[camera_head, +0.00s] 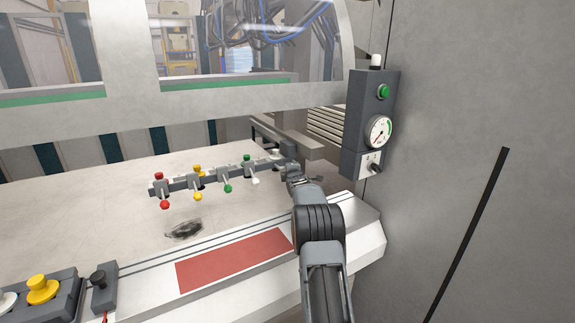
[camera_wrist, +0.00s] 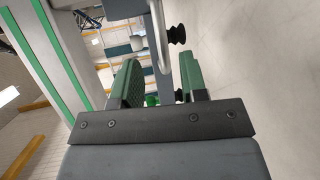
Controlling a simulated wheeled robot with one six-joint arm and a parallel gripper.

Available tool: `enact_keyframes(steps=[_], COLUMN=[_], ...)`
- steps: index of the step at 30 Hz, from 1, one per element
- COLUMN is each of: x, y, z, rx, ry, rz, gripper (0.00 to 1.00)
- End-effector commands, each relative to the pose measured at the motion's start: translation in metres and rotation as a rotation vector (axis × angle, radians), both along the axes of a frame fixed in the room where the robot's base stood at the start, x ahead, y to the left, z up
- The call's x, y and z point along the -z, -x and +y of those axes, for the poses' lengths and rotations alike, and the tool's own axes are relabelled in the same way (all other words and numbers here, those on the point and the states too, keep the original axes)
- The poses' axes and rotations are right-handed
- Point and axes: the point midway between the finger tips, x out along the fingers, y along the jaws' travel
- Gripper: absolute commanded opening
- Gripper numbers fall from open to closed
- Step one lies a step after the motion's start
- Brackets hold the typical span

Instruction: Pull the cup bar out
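The cup bar (camera_head: 178,184) is a long grey rail above the pale table. It carries several coloured knobs and cups: red, yellow, green and white. My gripper (camera_head: 288,167) is at the bar's right end in the head view, where the arm hides part of the contact area. In the wrist view my gripper (camera_wrist: 159,82) has two green fingers standing apart. A pale curved rod, possibly a handle, and part of a grey bar (camera_wrist: 168,75) show at the gap between them. A dark cup (camera_wrist: 177,34) shows beyond. I cannot tell whether either finger touches the bar.
A grey control box (camera_head: 371,125) with a green button and gauge is at the right, beside a large grey panel (camera_head: 480,130). A red mat (camera_head: 235,261) lies along the front ledge. A dark smudge (camera_head: 184,229) marks the table. A yellow button (camera_head: 42,289) is front left.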

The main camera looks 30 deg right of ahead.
Motion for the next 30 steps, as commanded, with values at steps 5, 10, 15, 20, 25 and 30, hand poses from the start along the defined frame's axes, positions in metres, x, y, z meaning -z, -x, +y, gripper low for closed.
enact_keyframes(steps=[5,10,15,20,25,30], x=[0.003,0.002,0.004,0.007,0.009,0.011], y=[-0.023,-0.038,-0.047,-0.051,-0.053,-0.053], z=[-0.011,-0.016,-0.019,-0.021,-0.022,-0.023], rx=[-0.001,-0.001,-0.002,-0.002,-0.001,-0.001], ry=[-0.001,-0.001,0.001,0.000,0.002,0.001], rz=[0.002,0.002,0.000,-0.001,-0.001,-0.003], gripper=[0.40,0.40,0.40,0.40,0.40,0.40])
